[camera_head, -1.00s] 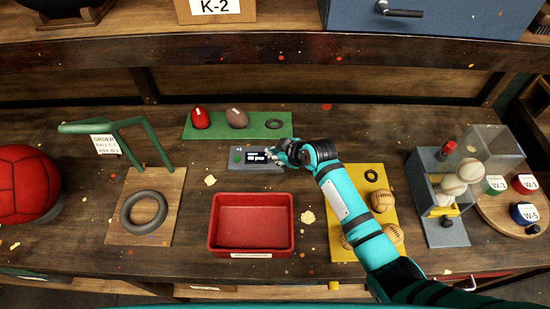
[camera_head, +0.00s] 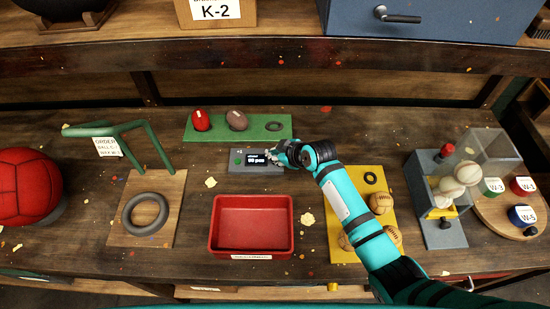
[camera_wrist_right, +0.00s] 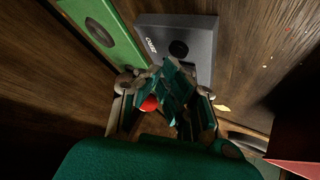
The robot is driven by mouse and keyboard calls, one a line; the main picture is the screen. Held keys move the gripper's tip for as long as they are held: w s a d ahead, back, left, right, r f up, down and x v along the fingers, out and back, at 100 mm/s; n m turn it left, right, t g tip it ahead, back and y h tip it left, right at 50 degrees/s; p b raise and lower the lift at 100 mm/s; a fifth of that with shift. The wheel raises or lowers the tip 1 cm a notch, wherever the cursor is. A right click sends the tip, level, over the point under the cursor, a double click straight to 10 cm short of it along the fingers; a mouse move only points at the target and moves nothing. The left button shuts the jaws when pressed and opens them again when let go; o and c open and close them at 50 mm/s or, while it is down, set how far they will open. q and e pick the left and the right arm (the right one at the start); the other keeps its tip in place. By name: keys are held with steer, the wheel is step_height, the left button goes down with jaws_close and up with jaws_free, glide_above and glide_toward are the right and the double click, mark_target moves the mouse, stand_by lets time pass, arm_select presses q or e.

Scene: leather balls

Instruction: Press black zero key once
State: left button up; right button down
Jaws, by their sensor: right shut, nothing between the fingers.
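The grey device (camera_head: 240,169) lies on the bench behind the red tray, with a lit dark display (camera_head: 264,158) and a green spot on its left. My right gripper (camera_head: 272,154) is shut and empty at the device's right end, covering that end in the head view. In the right wrist view the round black key (camera_wrist_right: 179,49) shows on the device's grey top (camera_wrist_right: 200,30), beside white lettering that seems to read ZERO. The shut fingers (camera_wrist_right: 176,80) appear just below the key in that picture; I cannot tell whether they touch the device. My left gripper is not in view.
A green mat (camera_head: 210,133) with two balls lies behind the device. The red tray (camera_head: 252,201) is in front. A yellow mat (camera_head: 336,228) with balls lies under my right arm. A green bent frame (camera_head: 152,143) stands left.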

steer(key=shift+r, duration=0.3)
step_height(320, 180, up, 5)
steer(key=p, duration=0.4)
steer(key=shift+p, duration=0.4)
steer(key=shift+f, duration=0.1)
stand_by(0.5)
